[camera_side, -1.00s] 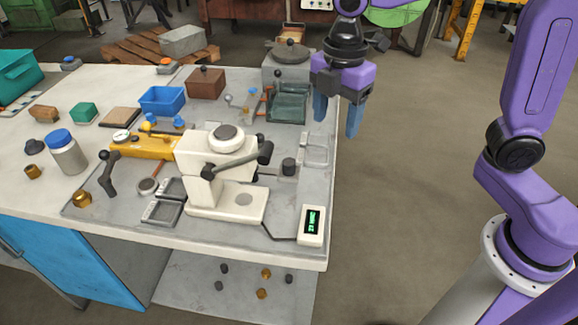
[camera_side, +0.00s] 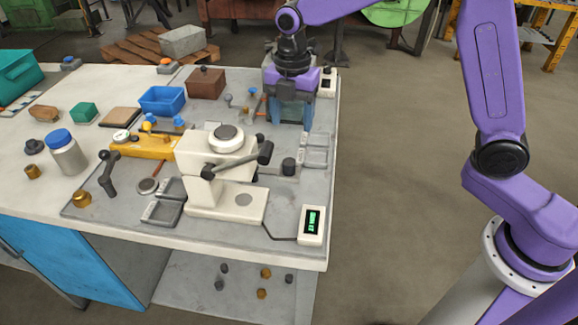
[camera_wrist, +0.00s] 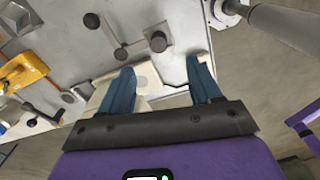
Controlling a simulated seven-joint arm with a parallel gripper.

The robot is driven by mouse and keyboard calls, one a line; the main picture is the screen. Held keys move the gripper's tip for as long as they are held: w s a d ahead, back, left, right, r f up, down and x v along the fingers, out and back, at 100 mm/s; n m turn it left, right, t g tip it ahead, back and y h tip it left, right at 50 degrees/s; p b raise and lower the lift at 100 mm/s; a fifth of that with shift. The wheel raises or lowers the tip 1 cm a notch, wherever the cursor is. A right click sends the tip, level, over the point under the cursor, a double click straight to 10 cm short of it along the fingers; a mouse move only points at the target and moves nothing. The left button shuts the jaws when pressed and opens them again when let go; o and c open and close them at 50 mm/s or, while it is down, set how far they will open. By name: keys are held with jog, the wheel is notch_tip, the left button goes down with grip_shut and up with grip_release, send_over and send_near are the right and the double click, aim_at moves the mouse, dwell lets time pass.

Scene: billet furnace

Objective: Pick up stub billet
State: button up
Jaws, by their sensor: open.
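My gripper (camera_side: 291,122) is open, with its blue fingers pointing down at the back right of the bench. It hides most of the greenish box there. In the wrist view my gripper (camera_wrist: 160,67) has its two fingers well apart and nothing held between them. A short dark cylinder (camera_side: 288,167), possibly the stub billet, stands on a grey block right of the white press. My gripper is behind and above it, apart from it. In the wrist view a dark cylinder (camera_wrist: 158,41) shows beyond the fingertips; I cannot tell if it is the same piece.
The white press (camera_side: 226,203) with its dark lever stands in front of my gripper. A wire-like grey tray (camera_side: 315,151) lies near the right bench edge. A blue bin (camera_side: 162,100) and brown box (camera_side: 206,83) are to the left. Open floor lies right of the bench.

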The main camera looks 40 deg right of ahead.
send_over(289, 161)
jog(key=f, duration=0.5)
jog(key=shift+d+f, duration=0.4)
jog(key=shift+a+f, duration=0.2)
jog(key=shift+f, duration=1.15)
jog(key=shift+a+f, duration=0.15)
jog(key=shift+f, duration=1.15)
grip_shut()
